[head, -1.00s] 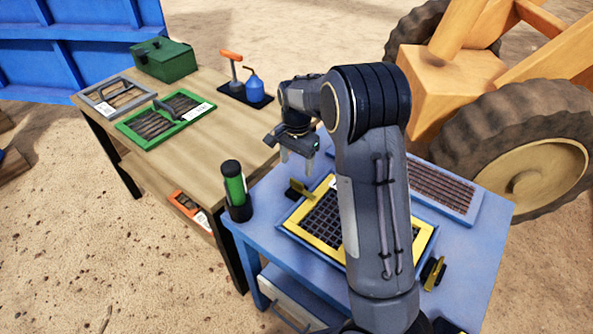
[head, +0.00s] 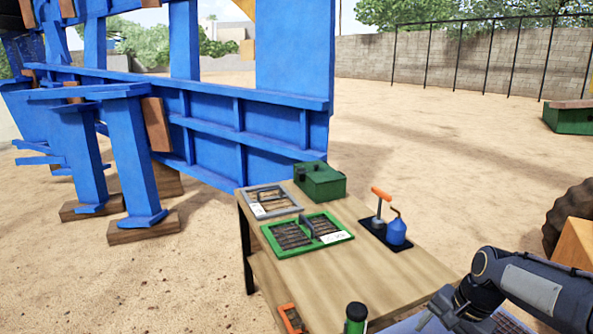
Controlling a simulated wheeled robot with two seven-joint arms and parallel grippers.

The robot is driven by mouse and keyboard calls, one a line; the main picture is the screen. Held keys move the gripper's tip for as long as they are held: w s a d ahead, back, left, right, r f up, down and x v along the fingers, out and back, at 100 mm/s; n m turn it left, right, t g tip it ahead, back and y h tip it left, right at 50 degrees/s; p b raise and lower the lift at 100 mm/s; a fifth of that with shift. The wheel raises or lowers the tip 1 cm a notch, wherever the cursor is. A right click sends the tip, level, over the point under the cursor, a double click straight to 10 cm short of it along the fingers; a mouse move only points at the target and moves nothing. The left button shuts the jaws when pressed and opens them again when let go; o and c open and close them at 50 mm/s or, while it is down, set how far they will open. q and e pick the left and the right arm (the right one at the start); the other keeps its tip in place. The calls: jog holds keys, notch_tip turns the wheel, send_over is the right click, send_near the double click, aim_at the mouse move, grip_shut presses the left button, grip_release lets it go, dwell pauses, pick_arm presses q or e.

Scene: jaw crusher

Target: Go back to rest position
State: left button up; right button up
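One of my arms comes in from the right edge, so I take it as the right one. Its gripper (head: 438,309) hangs low over the blue table (head: 405,325) at the bottom edge. Its fingertips are small and partly cut off, so its opening is unclear. My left gripper is not in view.
A wooden table (head: 385,268) holds a green-framed screen (head: 306,236), a grey-framed screen (head: 270,202), a green box (head: 320,181), an orange-handled tool (head: 379,203) and a blue oil can (head: 396,229). A blue steel structure (head: 215,120) rises behind at left. Open sand lies beyond.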

jog(key=s+a+r+n+t, duration=0.1)
jog(key=s+a+n, duration=0.2)
jog(key=s, duration=0.4)
jog(key=s+a+n+t+y, duration=0.1)
jog(key=s+a+n, duration=0.2)
jog(key=s, duration=0.3)
jog(key=s+a+r+n+t, duration=0.1)
jog(key=s+a+n, duration=0.2)
jog(key=s, duration=0.4)
jog(key=shift+s+a+r+t, duration=0.15)
jog(key=shift+s+r+t, duration=0.15)
jog(key=shift+s+t, duration=0.1)
